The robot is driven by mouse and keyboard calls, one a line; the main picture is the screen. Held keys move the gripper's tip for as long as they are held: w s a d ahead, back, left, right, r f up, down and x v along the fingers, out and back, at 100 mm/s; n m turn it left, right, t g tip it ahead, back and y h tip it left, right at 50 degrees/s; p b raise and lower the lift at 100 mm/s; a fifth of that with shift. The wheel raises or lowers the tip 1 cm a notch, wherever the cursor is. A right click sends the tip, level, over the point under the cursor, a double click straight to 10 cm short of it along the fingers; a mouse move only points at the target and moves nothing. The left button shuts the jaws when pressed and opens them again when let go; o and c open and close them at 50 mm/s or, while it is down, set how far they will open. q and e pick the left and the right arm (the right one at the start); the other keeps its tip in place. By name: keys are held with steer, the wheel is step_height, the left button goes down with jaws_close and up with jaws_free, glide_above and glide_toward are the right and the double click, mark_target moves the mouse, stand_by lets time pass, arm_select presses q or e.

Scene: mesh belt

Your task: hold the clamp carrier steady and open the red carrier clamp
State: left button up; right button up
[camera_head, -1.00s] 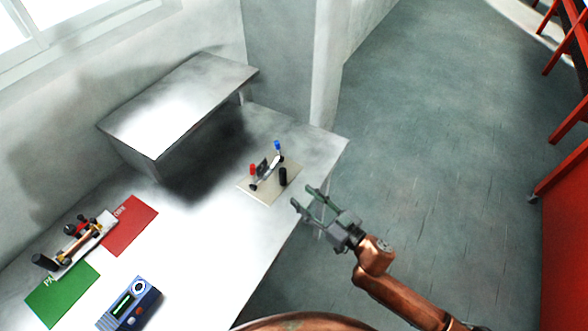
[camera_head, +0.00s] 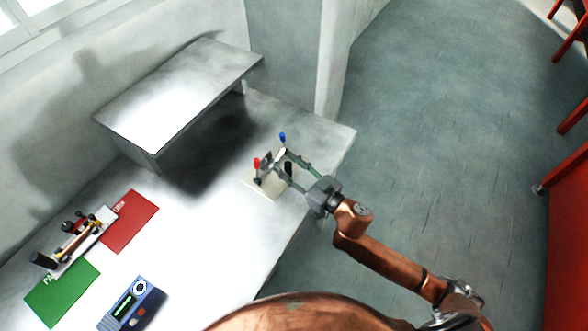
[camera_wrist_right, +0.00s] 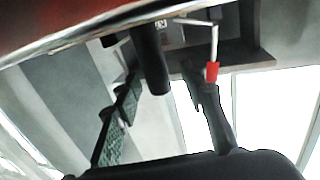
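The clamp carrier is a beige plate (camera_head: 262,190) on the table's far right end. It bears a red-handled clamp (camera_head: 257,163), a blue-handled clamp (camera_head: 282,138) and a black upright grip (camera_head: 289,168). My right gripper (camera_head: 275,168) is open over the carrier, its two fingers spread around the black grip. In the right wrist view the black grip (camera_wrist_right: 150,60) shows between the fingers, seemingly untouched. The red handle (camera_wrist_right: 211,72) is close to the tip of the right-hand finger there; contact cannot be told. My left gripper is not in view.
A red mat (camera_head: 130,222) and a green mat (camera_head: 62,293) lie at left, with a fixture with black knobs (camera_head: 75,240) between them. A blue meter (camera_head: 131,304) lies at the near side. A raised grey shelf (camera_head: 180,90) stands behind. The middle table is clear.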

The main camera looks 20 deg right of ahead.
steer(key=c, duration=0.5)
steer(key=shift+c, duration=0.8)
jaws_close()
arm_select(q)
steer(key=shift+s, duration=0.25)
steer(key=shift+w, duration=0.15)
arm_select(e)
steer(key=o, duration=0.6)
jaws_free()
steer(key=shift+c, duration=0.3)
